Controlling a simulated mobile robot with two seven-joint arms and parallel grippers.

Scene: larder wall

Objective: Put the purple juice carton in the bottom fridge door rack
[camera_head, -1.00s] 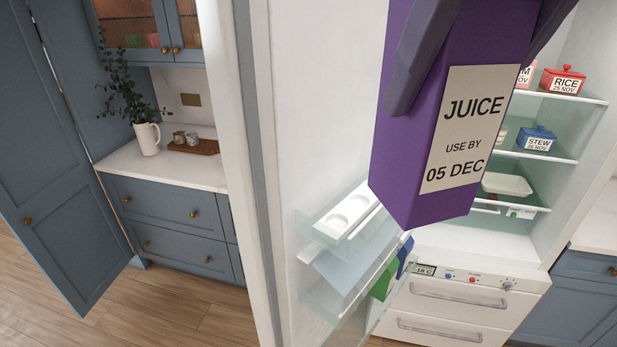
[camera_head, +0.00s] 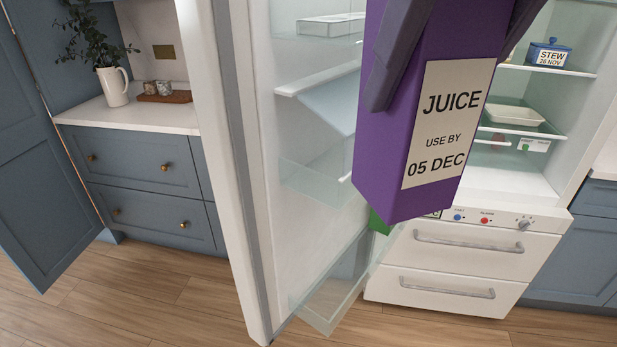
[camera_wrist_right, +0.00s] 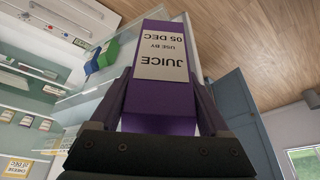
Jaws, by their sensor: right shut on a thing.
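The purple juice carton (camera_head: 385,185), labelled "JUICE USE BY 05 DEC", hangs slightly tilted in the air in front of the open fridge door. My right gripper (camera_head: 438,75) is shut on its upper part, a dark finger on each side. In the right wrist view the carton (camera_wrist_right: 155,122) sits between the fingers of the gripper (camera_wrist_right: 160,98), its label upside down. The clear bottom fridge door rack (camera_head: 325,316) is below and left of the carton, apart from it. Its visible left part looks empty; its right part is partly hidden. My left gripper is not in view.
The fridge door (camera_head: 235,170) stands open. A clear middle rack (camera_head: 310,182) is above the bottom one. A green item (camera_head: 378,223) shows partly behind the carton. White fridge drawers (camera_head: 455,285) and shelves with a stew pot (camera_head: 549,55) are at the right. Wooden floor lies left.

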